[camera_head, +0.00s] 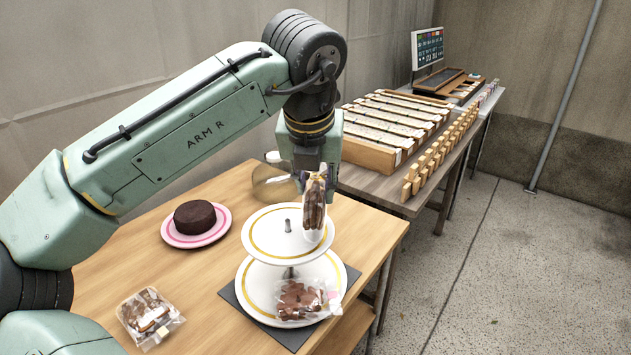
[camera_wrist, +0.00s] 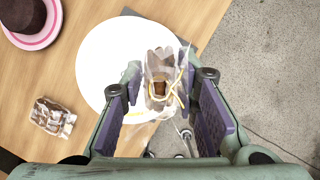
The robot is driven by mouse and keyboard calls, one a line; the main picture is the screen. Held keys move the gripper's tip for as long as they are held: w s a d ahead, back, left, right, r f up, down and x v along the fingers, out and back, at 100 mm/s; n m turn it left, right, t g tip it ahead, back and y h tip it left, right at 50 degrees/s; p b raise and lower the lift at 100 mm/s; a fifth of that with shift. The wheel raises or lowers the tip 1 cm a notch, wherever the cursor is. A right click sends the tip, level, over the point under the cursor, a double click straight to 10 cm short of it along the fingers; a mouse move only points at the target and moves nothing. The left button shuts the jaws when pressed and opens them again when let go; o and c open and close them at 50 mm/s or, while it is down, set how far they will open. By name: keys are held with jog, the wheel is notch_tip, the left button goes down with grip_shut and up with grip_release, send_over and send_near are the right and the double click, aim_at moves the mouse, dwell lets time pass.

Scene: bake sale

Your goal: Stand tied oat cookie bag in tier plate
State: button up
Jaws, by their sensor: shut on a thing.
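My gripper (camera_head: 313,172) points down and is shut on a clear bag of brown cookies (camera_head: 316,205). The bag hangs upright over the right part of the top plate (camera_head: 262,236) of a white two-tier stand with gold bands. I cannot tell whether its bottom touches that plate. In the wrist view the bag (camera_wrist: 161,66), with a yellow tie, shows between the fingers of my gripper (camera_wrist: 162,100). A second clear bag of brown cookies (camera_head: 302,298) lies on the lower plate (camera_head: 256,296), at its front right.
A chocolate cake (camera_head: 195,216) sits on a pink-rimmed plate (camera_head: 170,236) at left. Another clear bag (camera_head: 150,317) lies at the table's front left. A rounded clear object (camera_head: 273,184) stands behind the stand. A side table with wooden racks (camera_head: 372,152) is at the back right.

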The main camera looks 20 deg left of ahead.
jog(key=shift+f, duration=0.7)
jog(key=o, duration=0.9)
jog(key=shift+c, duration=0.2)
jog(key=shift+r, duration=0.15)
notch_tip(320, 180, up, 9)
jog(key=p, duration=0.8)
jog(key=shift+p, duration=0.4)
jog(key=shift+s+f, duration=0.1)
jog(key=shift+f, duration=0.1)
